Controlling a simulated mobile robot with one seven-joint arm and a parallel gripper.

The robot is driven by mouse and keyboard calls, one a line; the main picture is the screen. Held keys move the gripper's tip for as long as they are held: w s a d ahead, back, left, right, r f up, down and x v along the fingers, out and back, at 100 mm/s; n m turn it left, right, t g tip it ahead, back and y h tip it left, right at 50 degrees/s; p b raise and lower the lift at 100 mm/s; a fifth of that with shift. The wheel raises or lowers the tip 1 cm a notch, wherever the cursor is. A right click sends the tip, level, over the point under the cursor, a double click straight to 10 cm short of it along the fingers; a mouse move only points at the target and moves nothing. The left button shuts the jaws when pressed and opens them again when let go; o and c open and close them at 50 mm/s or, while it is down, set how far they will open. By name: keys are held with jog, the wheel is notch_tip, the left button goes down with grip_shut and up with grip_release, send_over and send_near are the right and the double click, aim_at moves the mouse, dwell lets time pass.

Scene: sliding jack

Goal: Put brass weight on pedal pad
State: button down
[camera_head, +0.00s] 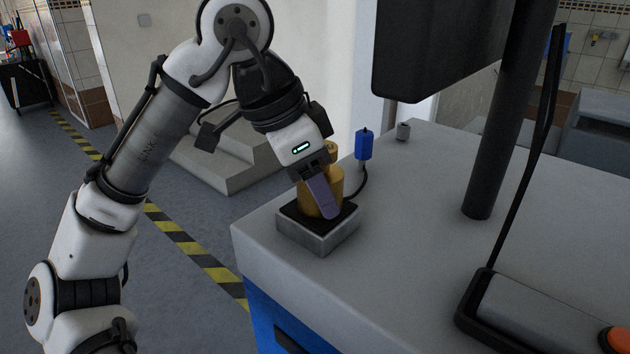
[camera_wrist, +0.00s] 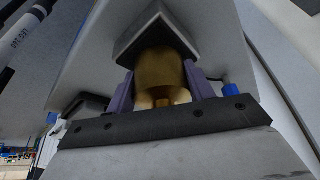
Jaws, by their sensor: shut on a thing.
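The brass weight (camera_head: 335,172) is a gold-coloured stepped cylinder at the near left corner of the grey cabinet top. My gripper (camera_head: 322,196) is shut on it, reaching down at a tilt from the upper left. In the wrist view the brass weight (camera_wrist: 160,72) sits between the two purple fingers of my gripper (camera_wrist: 160,86). The pedal pad (camera_head: 346,219) is a black square on a low metal block, directly under the weight. It also shows in the wrist view (camera_wrist: 128,50). The weight's base appears at the pad's surface, but I cannot tell whether it touches.
A black post (camera_head: 497,120) and a black-edged control unit with an orange button (camera_head: 619,340) are to the right. The cabinet top (camera_head: 400,240) between is clear.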

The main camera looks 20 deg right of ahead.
jog(key=shift+f, duration=0.15)
jog(key=c, duration=0.6)
grip_release()
jog(key=v, duration=1.2)
jog(key=shift+r, duration=0.25)
jog(key=shift+w, duration=0.1)
